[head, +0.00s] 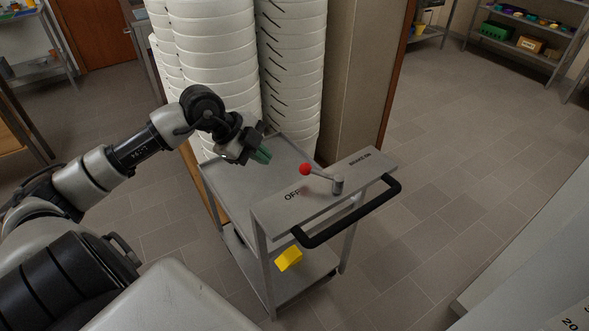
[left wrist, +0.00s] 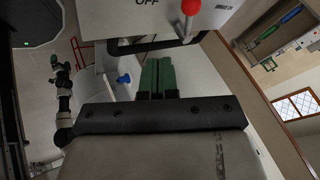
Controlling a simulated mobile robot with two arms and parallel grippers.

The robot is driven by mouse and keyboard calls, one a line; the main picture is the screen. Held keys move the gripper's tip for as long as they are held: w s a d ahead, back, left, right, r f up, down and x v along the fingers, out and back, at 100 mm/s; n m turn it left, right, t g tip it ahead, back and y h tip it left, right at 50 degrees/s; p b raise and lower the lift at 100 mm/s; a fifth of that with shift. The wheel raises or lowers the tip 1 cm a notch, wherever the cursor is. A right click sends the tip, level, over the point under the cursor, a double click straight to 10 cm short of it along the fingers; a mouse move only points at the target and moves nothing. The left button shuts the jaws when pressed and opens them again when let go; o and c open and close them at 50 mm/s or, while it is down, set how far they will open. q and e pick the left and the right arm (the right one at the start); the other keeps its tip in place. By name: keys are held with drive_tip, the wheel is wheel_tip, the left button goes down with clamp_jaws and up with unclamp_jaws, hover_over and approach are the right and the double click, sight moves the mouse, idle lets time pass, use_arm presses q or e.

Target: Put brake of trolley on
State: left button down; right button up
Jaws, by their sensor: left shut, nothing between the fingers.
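The grey trolley (head: 230,185) stands in front of me. On its top end plate (head: 270,212) are the markings OFF and BRAKE ON. The brake lever (head: 337,184) pivots on this plate, and its red ball knob (head: 305,169) points left, on the OFF side. My left gripper (head: 263,154) is over the trolley's top shelf, left of the knob and apart from it. Its green fingers are together and empty. In the left wrist view the fingers (left wrist: 157,76) are below the plate with OFF and the red knob (left wrist: 190,7). My right gripper is out of view.
A black push handle (head: 345,215) runs along the trolley's near right side. A yellow object (head: 289,259) is on the lower shelf. Tall stacks of white tubs (head: 215,60) and a beige panel (head: 362,70) stand close behind. The tiled floor to the right is clear.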

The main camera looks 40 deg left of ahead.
use_arm(q)
drive_tip(key=shift+a, duration=0.4)
drive_tip(key=p+x, duration=0.2)
drive_tip(key=x, duration=0.7)
drive_tip(key=shift+f, duration=0.3)
drive_tip(key=shift+w+d+f+p, duration=0.1)
drive_tip(key=shift+w+f+p, duration=0.1)
drive_tip(key=shift+w, duration=0.5)
drive_tip(key=shift+w+a+f+p, duration=0.1)
drive_tip(key=shift+w+f+p, duration=0.1)
drive_tip(key=shift+w, duration=0.5)
drive_tip(key=shift+w+d+f+p, duration=0.1)
drive_tip(key=shift+w+f+p, duration=0.1)
drive_tip(key=shift+w, duration=0.5)
